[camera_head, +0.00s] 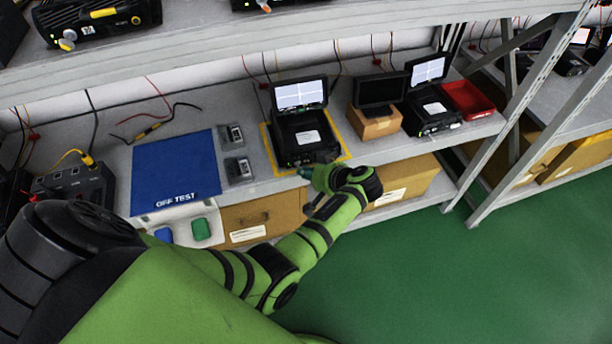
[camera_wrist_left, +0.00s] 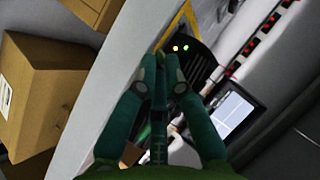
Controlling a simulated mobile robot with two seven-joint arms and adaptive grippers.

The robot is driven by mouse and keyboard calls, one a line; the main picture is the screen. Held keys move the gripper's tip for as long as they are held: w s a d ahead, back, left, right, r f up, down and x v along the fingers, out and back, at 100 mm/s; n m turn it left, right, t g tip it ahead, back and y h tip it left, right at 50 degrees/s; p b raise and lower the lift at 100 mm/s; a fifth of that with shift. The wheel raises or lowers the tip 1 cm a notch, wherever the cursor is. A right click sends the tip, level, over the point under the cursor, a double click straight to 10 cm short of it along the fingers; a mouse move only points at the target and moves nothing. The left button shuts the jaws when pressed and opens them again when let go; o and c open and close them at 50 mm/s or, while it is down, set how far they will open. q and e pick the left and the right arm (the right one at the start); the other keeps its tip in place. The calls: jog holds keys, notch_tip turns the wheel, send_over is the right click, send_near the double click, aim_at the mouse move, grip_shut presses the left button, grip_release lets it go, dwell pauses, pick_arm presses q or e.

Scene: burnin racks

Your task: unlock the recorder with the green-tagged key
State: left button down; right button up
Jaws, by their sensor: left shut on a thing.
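The recorder (camera_head: 290,140) is a black case with its lid raised and a lit screen (camera_head: 300,95), standing inside a yellow outline on the shelf. My right gripper is out of view.
A blue mat (camera_head: 175,165) lies left of the recorder, with small dark packets (camera_head: 237,168) between. A brown box (camera_head: 376,122), another open case (camera_head: 432,110) and a red tray (camera_head: 467,100) stand right. Cardboard boxes (camera_head: 262,213) sit below. An upper shelf (camera_head: 240,42) overhangs.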

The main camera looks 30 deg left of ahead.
pick_arm(q)
jog(key=shift+s+f+m+g+y+b, duration=0.1)
jog(key=shift+f+m+g+y+b, duration=0.15)
jog(key=shift+g+y+b, duration=0.3)
jog(key=shift+f+m+g+y+b, duration=0.1)
jog(key=shift+m+g+y+b, duration=0.2)
jog(key=shift+b, duration=0.3)
jog(key=c, duration=1.5)
grip_release()
jog(key=shift+a+r, duration=0.1)
jog(key=shift+o, duration=0.2)
notch_tip(320, 180, up, 10)
